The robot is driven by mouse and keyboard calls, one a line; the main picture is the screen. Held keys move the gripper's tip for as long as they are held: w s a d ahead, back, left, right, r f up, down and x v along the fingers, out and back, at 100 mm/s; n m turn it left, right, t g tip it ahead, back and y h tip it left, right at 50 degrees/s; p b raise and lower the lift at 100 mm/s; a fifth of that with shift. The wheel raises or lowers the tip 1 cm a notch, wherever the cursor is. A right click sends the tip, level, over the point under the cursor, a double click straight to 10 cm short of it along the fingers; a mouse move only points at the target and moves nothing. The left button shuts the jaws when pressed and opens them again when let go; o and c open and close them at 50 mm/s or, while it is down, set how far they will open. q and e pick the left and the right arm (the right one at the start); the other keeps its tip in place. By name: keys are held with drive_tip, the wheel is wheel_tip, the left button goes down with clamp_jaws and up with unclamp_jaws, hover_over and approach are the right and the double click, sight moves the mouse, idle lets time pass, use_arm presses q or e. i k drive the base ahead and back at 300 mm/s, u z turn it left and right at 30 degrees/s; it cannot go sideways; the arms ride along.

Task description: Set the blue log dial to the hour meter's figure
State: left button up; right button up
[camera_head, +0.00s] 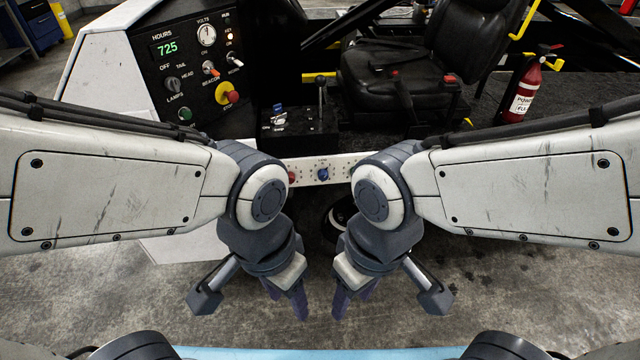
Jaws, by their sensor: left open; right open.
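My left gripper (252,296) is open and empty, low in front of the strip and to the left of the dial. My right gripper (388,296) is open and empty, low and to the right of the dial. Neither touches the dial.
A red knob (291,177) is on the same strip, partly beside my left wrist. The black panel (185,75) carries switches and a red-yellow stop button (227,94). Behind are a lever (321,92), a seat (405,70) and a fire extinguisher (524,88). The floor below is clear.

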sight(323, 175)
drive_tip(key=z, duration=0.8)
drive_tip(key=i, duration=0.75)
drive_tip(key=z, duration=1.1)
drive_tip(key=k, duration=0.9)
drive_tip(key=u, duration=1.65)
drive_tip(key=i, duration=0.5)
